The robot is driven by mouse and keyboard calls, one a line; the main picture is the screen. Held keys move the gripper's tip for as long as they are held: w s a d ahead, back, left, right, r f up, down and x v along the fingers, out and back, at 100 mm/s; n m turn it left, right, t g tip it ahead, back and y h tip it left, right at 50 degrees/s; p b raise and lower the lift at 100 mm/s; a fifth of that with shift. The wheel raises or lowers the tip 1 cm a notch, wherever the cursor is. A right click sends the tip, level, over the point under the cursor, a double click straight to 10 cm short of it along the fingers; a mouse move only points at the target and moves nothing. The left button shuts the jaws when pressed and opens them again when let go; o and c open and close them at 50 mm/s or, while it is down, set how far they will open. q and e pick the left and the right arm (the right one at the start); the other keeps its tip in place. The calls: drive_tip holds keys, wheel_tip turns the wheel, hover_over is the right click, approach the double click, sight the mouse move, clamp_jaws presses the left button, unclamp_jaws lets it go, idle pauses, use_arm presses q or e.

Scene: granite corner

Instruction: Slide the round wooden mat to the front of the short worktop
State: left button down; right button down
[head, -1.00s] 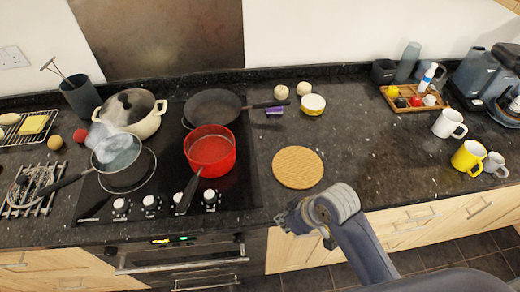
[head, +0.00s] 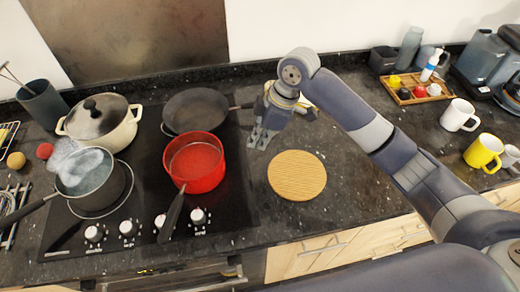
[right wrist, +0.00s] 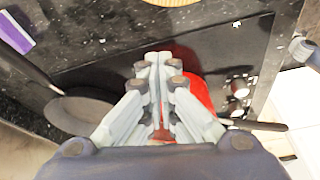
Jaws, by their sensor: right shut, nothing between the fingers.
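The round wooden mat (head: 297,175) lies flat on the dark granite worktop (head: 350,190), right of the hob and a little back from the front edge. In the right wrist view only a sliver of the mat (right wrist: 172,2) shows at the top edge. My right gripper (head: 258,142) is shut and empty. It points down beyond the mat and to its left, between the mat and the black frying pan, apart from the mat in the picture. In the right wrist view its fingers (right wrist: 158,62) are together. My left gripper is not in view.
The red pot (head: 196,165) and black frying pan (head: 195,110) stand on the hob, left of the mat. A yellow mug (head: 482,152), a white mug (head: 457,115) and a wooden tray (head: 413,98) stand at the right. The worktop right of the mat is clear.

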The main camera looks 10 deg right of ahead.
sight(258, 167)
drive_tip(key=p+x, duration=0.2)
drive_tip(key=x, duration=0.7)
drive_tip(key=shift+s+a+f, duration=0.1)
drive_tip(key=shift+a+f, duration=0.05)
drive_tip(key=shift+f, duration=0.2)
drive_tip(key=d+p, duration=0.2)
drive_tip(key=d, duration=0.1)
drive_tip(key=shift+s+d+r, duration=0.2)
drive_tip(key=shift+s+d, duration=0.05)
drive_tip(key=shift+s, duration=0.15)
drive_tip(key=shift+s+d, duration=0.1)
drive_tip(key=shift+d, duration=0.25)
drive_tip(key=shift+f, duration=0.1)
drive_tip(key=shift+a, duration=0.1)
